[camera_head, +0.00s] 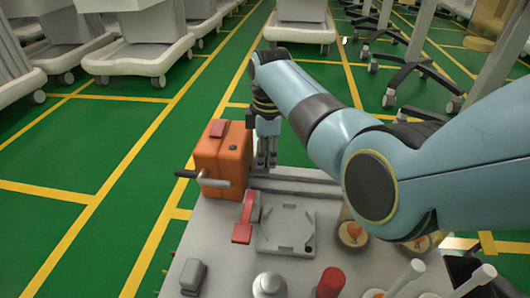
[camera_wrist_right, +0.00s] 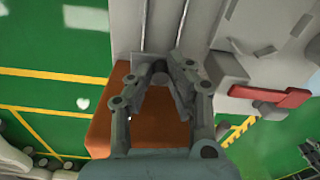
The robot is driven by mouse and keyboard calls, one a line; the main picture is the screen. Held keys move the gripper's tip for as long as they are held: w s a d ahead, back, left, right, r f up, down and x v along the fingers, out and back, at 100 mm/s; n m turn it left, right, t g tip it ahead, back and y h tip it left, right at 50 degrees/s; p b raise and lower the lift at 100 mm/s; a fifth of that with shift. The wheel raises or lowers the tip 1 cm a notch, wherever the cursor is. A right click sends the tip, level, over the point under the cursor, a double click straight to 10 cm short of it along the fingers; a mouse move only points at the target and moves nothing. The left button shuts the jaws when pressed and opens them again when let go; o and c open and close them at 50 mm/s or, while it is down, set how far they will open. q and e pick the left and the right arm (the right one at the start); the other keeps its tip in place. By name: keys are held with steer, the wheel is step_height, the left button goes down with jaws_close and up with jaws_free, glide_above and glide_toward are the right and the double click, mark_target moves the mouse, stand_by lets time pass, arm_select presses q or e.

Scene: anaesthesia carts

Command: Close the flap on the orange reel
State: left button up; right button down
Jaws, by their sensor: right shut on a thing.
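The orange reel (camera_head: 222,160) is a boxy orange body on the back left of the grey cart top. A red piece (camera_head: 217,128) lies on its top, and a crank with a dark grip (camera_head: 187,174) sticks out at its left. My right gripper (camera_head: 266,162) points down close beside the reel's right side. In the right wrist view the right gripper (camera_wrist_right: 160,78) has its fingers drawn together on a small dark part, with the orange reel (camera_wrist_right: 105,135) behind them. I cannot tell for sure whether that part is the flap. My left gripper is out of view.
A red lever (camera_head: 243,218) and a light grey square plate (camera_head: 286,230) lie on the cart top (camera_head: 215,235). A red cylinder (camera_head: 330,282) and a grey knob (camera_head: 268,285) stand in front. My right arm covers the cart's right side. Green floor is open at the left.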

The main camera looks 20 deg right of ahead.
steer(key=y+p, duration=0.1)
steer(key=d+t+y+p, duration=0.1)
steer(key=shift+s+f+p, duration=0.2)
steer(key=shift+f+p, duration=0.1)
steer(key=shift+p, duration=0.1)
steer(key=shift+f+t+y, duration=0.3)
steer(key=shift+f+y, duration=0.15)
steer(key=shift+y, duration=0.35)
steer(key=shift+s+d+f+y, duration=0.15)
steer(key=shift+f+y, duration=0.3)
steer(key=shift+y, duration=0.25)
arm_select(q)
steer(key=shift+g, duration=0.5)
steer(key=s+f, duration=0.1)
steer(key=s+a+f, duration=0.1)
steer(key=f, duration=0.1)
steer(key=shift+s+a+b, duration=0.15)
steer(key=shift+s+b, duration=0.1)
steer(key=shift+b, duration=0.15)
arm_select(e)
steer(key=shift+f+t+y, duration=0.1)
steer(key=shift+t+y, duration=0.4)
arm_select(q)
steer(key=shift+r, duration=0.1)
arm_select(e)
steer(key=c, duration=1.2)
jaws_free()
steer(key=shift+c, duration=0.2)
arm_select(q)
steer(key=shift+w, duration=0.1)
